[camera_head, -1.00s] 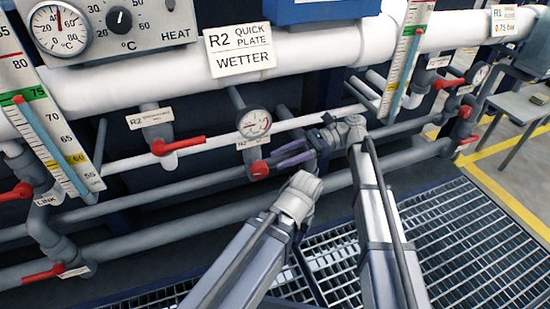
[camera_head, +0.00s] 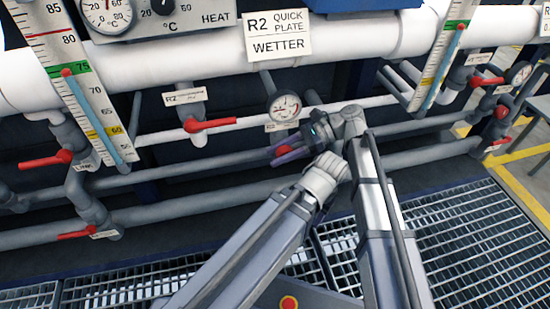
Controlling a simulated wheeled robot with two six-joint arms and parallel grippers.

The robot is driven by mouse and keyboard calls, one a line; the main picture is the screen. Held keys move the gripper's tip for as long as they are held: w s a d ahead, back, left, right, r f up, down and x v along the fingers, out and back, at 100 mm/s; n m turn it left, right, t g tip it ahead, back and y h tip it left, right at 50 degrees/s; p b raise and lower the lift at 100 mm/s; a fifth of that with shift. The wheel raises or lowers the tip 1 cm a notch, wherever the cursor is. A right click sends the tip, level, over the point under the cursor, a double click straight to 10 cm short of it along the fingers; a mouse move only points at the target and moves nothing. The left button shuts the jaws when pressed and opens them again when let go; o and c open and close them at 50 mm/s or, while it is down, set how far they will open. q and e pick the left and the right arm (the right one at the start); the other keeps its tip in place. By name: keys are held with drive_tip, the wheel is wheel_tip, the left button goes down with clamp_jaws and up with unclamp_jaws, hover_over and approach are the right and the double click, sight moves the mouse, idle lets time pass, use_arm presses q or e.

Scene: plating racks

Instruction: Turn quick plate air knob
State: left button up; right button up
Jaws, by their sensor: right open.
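The round red knob (camera_head: 284,150) sits on the pipework below a small dial gauge (camera_head: 285,106). A label (camera_head: 282,126) under the gauge is partly covered and too small to read. My right gripper (camera_head: 277,153) comes in from the right with its dark fingers pointing left. The fingers are open, one above and one below the knob, and partly hide it. I cannot tell whether they touch it. A white sign (camera_head: 278,35) above reads R2 QUICK PLATE WETTER. My left gripper does not show.
A red lever handle (camera_head: 210,125) is on a valve left of the gauge, with more red levers (camera_head: 45,162) farther left. Thermometer scales (camera_head: 75,80) stand at left and right. White and grey pipes (camera_head: 200,205) run across. Metal grating (camera_head: 455,240) covers the floor.

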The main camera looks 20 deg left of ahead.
drive_tip(key=shift+s+a+f, duration=0.2)
drive_tip(key=shift+s+a, duration=0.1)
drive_tip(key=shift+a, duration=0.15)
clamp_jaws()
